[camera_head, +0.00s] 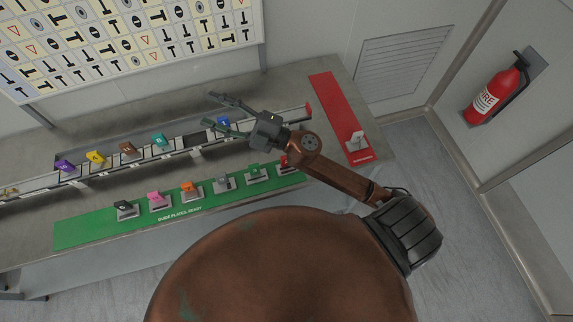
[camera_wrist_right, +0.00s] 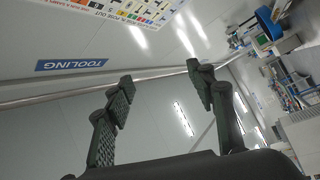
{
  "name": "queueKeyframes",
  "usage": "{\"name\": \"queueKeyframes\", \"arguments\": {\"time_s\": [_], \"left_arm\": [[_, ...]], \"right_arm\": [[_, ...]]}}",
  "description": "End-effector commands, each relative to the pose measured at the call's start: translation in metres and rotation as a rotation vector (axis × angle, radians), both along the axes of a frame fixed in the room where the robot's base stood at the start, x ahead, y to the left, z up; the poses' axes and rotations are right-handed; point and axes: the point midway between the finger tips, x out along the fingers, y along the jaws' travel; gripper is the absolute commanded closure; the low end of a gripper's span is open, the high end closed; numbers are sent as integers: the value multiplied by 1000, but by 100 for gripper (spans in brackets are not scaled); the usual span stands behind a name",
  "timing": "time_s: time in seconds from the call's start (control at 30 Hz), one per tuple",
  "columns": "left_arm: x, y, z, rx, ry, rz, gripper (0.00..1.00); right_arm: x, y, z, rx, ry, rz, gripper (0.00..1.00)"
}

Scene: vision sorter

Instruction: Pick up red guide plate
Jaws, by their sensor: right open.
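The red guide plate (camera_head: 284,162) stands at the right end of the green strip (camera_head: 85,235), partly hidden behind my right arm. My right gripper (camera_head: 213,110) is open and empty, above the rail and to the upper left of the red plate, its fingers pointing left. Both fingers, spread apart, also show in the right wrist view (camera_wrist_right: 160,88), with nothing between them. The red plate does not show in the wrist view. My left gripper is not in view.
Black, pink (camera_head: 157,198), orange (camera_head: 189,187), grey and green (camera_head: 253,171) plates share the green strip. A rail holds purple (camera_head: 66,166), yellow, brown, teal and blue (camera_head: 224,121) pieces. A red strip (camera_head: 335,105) at the right bears one pale piece (camera_head: 356,140).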

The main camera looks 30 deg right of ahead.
Motion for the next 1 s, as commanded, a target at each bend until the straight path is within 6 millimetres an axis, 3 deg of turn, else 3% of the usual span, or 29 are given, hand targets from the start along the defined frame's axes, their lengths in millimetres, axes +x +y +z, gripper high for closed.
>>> {"name": "queueKeyframes", "arguments": {"time_s": [0.03,0.13,0.2,0.27,0.3,0.37,0.4,0.5,0.6,0.7,0.83,1.0], "left_arm": [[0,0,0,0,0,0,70],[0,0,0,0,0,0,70],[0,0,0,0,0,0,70],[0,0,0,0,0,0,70],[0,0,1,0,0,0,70],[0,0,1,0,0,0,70],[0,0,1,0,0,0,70],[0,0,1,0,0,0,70],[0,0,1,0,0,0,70],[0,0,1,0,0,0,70],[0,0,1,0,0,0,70],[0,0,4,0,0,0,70]], "right_arm": [[-14,31,-6,-113,-52,119,49],[-50,78,-45,-366,-107,355,49],[-70,90,-88,-565,-106,500,49],[-81,85,-129,-749,-81,604,49],[-86,74,-158,-876,-50,665,49],[-88,46,-196,-1066,16,731,49],[-86,22,-218,-1187,69,760,49],[-77,-46,-255,-1456,220,789,49],[-67,-108,-268,-1653,365,772,49],[-62,-150,-270,-1776,474,744,49],[-59,-175,-272,-1842,542,723,49],[-61,-178,-289,-1846,552,724,49]]}}
